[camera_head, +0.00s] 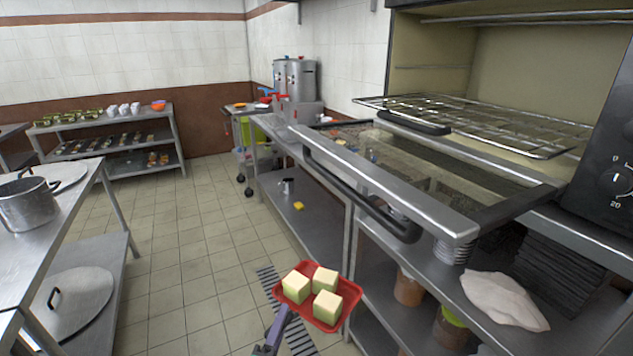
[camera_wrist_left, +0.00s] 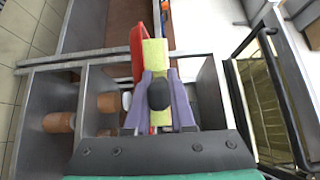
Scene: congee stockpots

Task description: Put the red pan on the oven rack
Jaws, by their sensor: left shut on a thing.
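The red pan (camera_head: 320,319) is at the bottom centre of the head view, carrying three pale yellow cubes (camera_head: 327,306). It is in the air above the floor, in front of the counter and below the oven door. My left gripper (camera_head: 273,337) is shut on the pan's handle. In the left wrist view the purple fingers (camera_wrist_left: 158,103) close around a dark handle end, with the red pan (camera_wrist_left: 136,50) beyond, seen edge-on. The wire oven rack (camera_head: 480,118) juts out of the open oven at upper right, apart from the pan. My right gripper is not in view.
The dropped oven door (camera_head: 440,222), with its long handle (camera_head: 365,208), lies between the pan and the rack. A cloth (camera_head: 503,300) and brown jars (camera_head: 408,288) sit on the shelf below. A stockpot (camera_head: 28,203) stands on the left table. The aisle floor is clear.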

